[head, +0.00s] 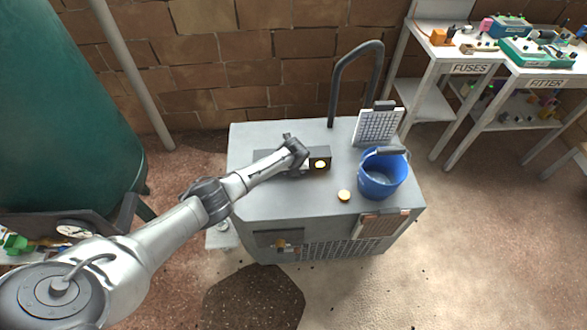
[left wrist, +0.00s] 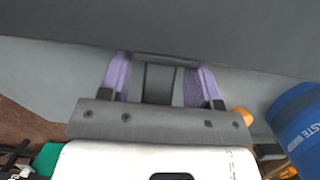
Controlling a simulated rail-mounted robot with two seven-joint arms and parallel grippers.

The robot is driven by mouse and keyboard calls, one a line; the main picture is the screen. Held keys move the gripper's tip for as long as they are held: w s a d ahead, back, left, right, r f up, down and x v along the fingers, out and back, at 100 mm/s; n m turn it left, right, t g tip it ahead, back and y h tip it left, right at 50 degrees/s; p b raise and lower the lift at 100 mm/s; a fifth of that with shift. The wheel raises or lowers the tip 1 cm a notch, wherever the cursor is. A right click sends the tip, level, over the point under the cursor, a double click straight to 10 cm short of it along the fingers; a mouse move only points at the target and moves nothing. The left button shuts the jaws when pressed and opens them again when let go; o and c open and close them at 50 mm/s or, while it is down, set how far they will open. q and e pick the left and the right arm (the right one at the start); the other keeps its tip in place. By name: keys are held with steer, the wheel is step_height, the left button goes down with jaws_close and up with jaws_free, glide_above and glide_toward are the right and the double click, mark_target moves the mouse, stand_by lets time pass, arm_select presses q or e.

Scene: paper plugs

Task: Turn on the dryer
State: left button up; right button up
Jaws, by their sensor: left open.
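A grey metal cabinet (head: 262,205), which seems to be the dryer, stands against the brick wall. My right gripper is not in view.
A blue bucket (head: 374,186) marked "WASTE" in the wrist view, a pale round piece (head: 344,195) and a white grid panel (head: 377,127) are on the cabinet top. A dark curved pipe (head: 335,85) rises behind. Benches labelled FUSES (head: 470,69) and FITTER (head: 545,83) stand right.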

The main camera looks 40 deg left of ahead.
arm_select(q)
steer(key=p+v, duration=0.5)
steer(key=v, duration=0.8)
steer(key=shift+r, duration=0.4)
